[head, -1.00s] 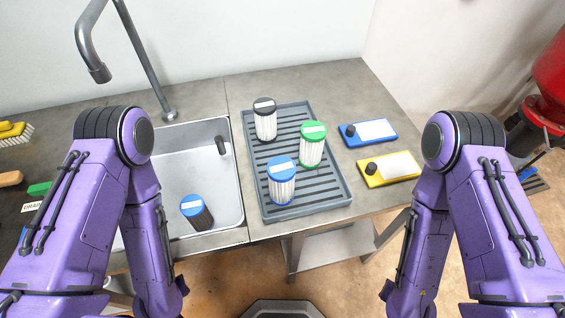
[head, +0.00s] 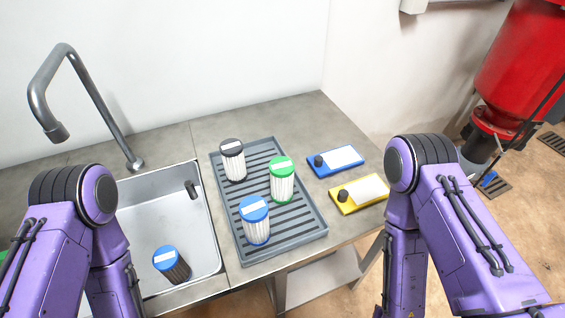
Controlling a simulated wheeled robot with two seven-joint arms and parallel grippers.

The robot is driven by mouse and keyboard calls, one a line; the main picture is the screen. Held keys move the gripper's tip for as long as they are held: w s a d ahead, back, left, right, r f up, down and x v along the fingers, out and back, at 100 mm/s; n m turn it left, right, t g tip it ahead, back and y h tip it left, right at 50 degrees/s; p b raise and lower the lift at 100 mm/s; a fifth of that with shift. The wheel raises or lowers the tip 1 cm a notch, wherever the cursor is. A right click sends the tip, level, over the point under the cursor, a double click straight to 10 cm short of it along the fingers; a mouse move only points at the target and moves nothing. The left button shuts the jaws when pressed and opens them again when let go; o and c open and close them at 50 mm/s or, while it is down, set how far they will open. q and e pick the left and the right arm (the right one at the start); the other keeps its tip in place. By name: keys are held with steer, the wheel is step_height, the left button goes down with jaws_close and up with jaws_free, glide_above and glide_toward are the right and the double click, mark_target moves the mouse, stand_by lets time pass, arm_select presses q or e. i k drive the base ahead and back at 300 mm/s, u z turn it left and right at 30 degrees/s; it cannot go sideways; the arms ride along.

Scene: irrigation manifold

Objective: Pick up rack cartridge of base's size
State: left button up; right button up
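Three white pleated cartridges stand upright on a grey slatted rack (head: 308,225) on the counter. One has a black cap (head: 233,160), one a green cap (head: 282,180) and one a blue cap (head: 254,221). Another blue-capped cartridge (head: 171,264), with a dark body, is in the sink basin at the left. The base that the task names cannot be told for certain in this view. Both my arms show at the left and right edges, but their grippers are below the frame, and none of the cartridges is touched.
A sink (head: 205,240) with a tall faucet (head: 88,95) is at the left. A blue tray (head: 335,161) and a yellow tray (head: 358,194), each with a white label and black knob, lie right of the rack. A red tank (head: 520,75) stands at the far right.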

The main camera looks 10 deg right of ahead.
mark_target(253, 210)
steer(key=k, duration=1)
steer(key=z, duration=1.15)
steer(key=i, duration=0.95)
steer(key=u, duration=2.2)
